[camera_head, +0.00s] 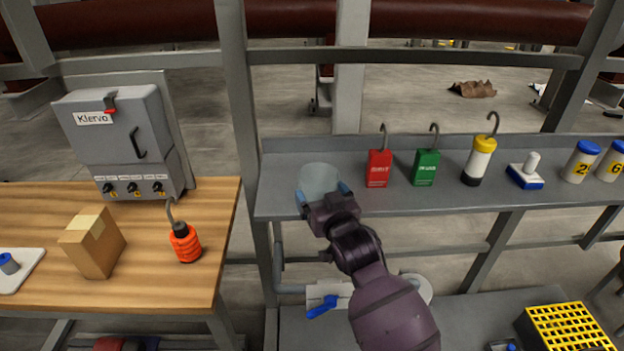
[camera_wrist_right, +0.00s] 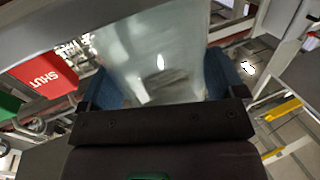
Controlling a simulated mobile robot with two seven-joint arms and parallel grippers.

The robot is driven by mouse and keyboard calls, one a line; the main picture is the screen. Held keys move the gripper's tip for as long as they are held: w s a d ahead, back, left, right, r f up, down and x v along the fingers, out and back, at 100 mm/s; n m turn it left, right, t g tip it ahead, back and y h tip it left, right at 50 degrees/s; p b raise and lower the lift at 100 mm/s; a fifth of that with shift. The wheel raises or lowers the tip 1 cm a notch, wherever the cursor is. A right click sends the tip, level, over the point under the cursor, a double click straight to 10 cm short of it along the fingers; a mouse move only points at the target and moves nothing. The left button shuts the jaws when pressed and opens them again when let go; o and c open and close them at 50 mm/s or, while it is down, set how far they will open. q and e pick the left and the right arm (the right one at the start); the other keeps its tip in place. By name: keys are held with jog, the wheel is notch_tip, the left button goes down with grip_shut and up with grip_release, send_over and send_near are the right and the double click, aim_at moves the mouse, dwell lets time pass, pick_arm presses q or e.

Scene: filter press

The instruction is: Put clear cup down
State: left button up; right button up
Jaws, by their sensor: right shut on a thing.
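The clear cup (camera_head: 318,179) is at the left end of the grey shelf (camera_head: 450,201) in the head view. My right gripper (camera_head: 324,199) is shut on it, with a blue fingertip on each side. In the right wrist view the cup (camera_wrist_right: 155,55) fills the space between the fingers of the gripper (camera_wrist_right: 160,92). I cannot tell whether the cup's base touches the shelf or is just above it. My left gripper is not in view.
A red tag (camera_head: 379,168), a green tag (camera_head: 425,167) and a yellow-topped lamp (camera_head: 479,160) stand right of the cup. A grey post (camera_head: 238,110) is close on its left. The wooden table (camera_head: 190,275) lies beyond the post. Shelf between cup and red tag is clear.

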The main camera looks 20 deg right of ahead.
jog(key=s, duration=1.1)
jog(key=shift+s+d+f+h, duration=0.25)
jog(key=shift+s+f+h, duration=0.05)
jog(key=shift+s+f, duration=0.1)
